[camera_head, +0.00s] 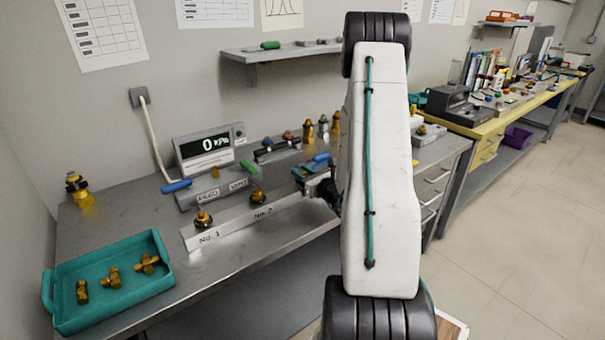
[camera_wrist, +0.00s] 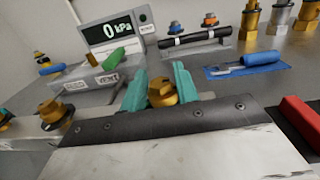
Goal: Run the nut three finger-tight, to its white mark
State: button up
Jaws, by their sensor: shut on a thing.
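In the wrist view, the teal fingers of my gripper (camera_wrist: 160,80) stand on either side of a brass nut (camera_wrist: 162,94) and are shut on it. In the head view my arm and gripper cover this nut. The grey rail (camera_head: 226,226) carries a brass nut by the label No. 1 (camera_head: 203,219) and another by No. 2 (camera_head: 257,196). These two also show at the left of the wrist view, the nearer one (camera_wrist: 52,112) beside my gripper. I cannot make out a white mark at the held nut.
The gauge display (camera_head: 207,147) reads 0 kPa, with blue and green handles in front. A teal tray (camera_head: 68,322) with brass fittings is at the front left. A blue-handled tool (camera_wrist: 260,60) lies behind my gripper, and a red block (camera_wrist: 301,120) is at the right.

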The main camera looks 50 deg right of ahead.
jog(key=shift+m+g+h, duration=0.8)
jog(key=shift+m+h, duration=0.8)
jog(key=shift+h, duration=0.8)
jog(key=o, duration=0.7)
jog(key=shift+o, duration=0.2)
jog(key=shift+v, duration=3.9)
